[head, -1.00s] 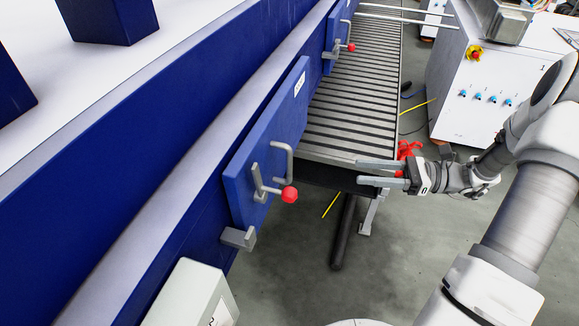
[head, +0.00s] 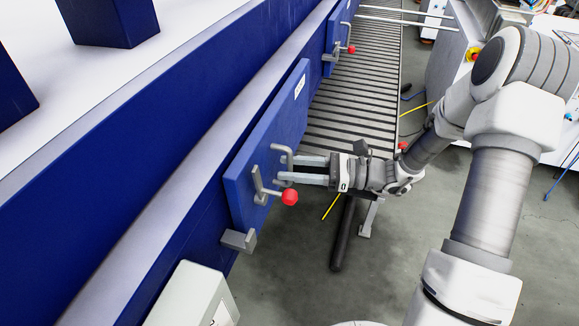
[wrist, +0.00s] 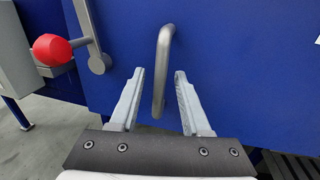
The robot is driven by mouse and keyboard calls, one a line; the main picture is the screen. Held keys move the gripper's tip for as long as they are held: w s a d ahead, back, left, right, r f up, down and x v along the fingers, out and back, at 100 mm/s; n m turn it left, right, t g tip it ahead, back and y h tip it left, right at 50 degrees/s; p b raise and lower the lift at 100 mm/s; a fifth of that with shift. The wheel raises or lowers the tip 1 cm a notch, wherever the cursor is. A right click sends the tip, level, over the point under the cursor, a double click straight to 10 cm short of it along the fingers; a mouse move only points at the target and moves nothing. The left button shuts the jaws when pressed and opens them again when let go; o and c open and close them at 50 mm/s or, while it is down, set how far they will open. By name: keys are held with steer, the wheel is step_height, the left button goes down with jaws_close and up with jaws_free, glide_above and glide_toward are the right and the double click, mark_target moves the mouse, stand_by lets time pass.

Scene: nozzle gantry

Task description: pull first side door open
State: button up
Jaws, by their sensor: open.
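The near blue side door (head: 262,150) stands along the blue machine wall, with a bent grey handle (head: 281,149) and a latch lever with a red knob (head: 289,197). My gripper (head: 279,169) is open and empty at the handle, its two fingers pointing at the door. In the wrist view the handle (wrist: 163,62) runs upright between the open fingertips (wrist: 159,74), with a gap on each side. The fingers cover part of the handle in the head view. The red knob (wrist: 52,49) and its lever sit left of the handle in the wrist view.
A second blue door (head: 331,45) with a red knob (head: 351,49) is farther along the wall. A roller conveyor (head: 350,110) runs beyond my gripper. A pale box (head: 190,296) stands near the front, below a grey bracket (head: 239,239) on the wall.

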steer(key=shift+a, duration=0.3)
jaws_close()
stand_by(1.3)
